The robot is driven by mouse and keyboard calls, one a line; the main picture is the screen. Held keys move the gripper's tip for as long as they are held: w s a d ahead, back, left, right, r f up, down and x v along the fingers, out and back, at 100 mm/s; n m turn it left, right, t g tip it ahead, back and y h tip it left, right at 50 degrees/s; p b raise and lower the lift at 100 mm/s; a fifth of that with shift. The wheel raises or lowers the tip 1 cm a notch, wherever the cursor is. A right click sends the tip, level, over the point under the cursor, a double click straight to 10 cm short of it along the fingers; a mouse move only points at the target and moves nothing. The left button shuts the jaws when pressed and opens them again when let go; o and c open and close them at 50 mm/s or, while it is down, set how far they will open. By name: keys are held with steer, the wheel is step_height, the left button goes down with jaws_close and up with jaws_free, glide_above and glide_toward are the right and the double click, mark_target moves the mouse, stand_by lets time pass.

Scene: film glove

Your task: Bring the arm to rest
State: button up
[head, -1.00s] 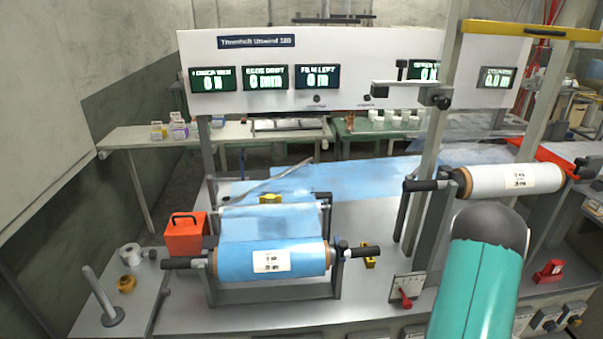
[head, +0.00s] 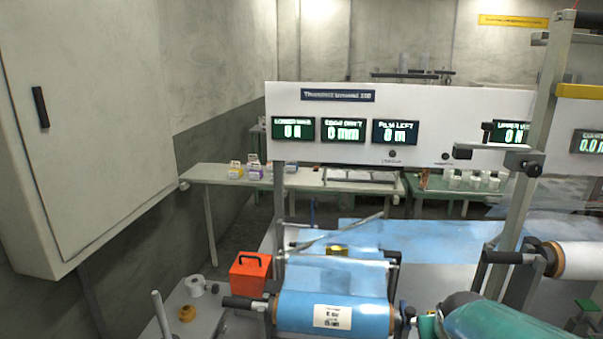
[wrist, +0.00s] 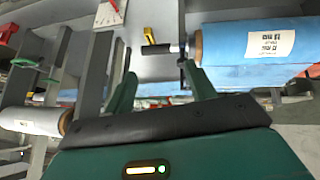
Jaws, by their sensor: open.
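My gripper (wrist: 159,72) shows in the wrist view with its two green fingers spread apart and nothing between them. A blue film roll (wrist: 250,48) with a white label lies beyond the right finger, and its dark shaft end is near the space between the fingers. In the head view my teal arm (head: 495,322) is low at the bottom right, beside the right end of the blue film roll (head: 360,312). Most of the arm is cut off by the frame's lower edge.
A white roll (head: 585,260) sits on its shaft at the right, near a grey upright post (head: 515,215). An orange box (head: 250,273) stands left of the blue roll. A wall cabinet (head: 75,120) fills the left. The display panel (head: 440,105) spans the back.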

steer(key=s+a+r+y, duration=0.1)
steer(key=s+a+r, duration=0.1)
steer(key=s+a, duration=0.2)
steer(key=s+a+r+n+y, duration=0.1)
steer(key=s+a+r, duration=0.1)
steer(key=s+a, duration=0.2)
steer(key=s+a+r+n+g+y, duration=0.1)
steer(key=s+a+r, duration=0.1)
steer(key=s+a, duration=0.3)
steer(key=a, duration=0.3)
steer(key=shift+a+r, duration=0.15)
steer(key=shift+r, duration=0.15)
stand_by(0.9)
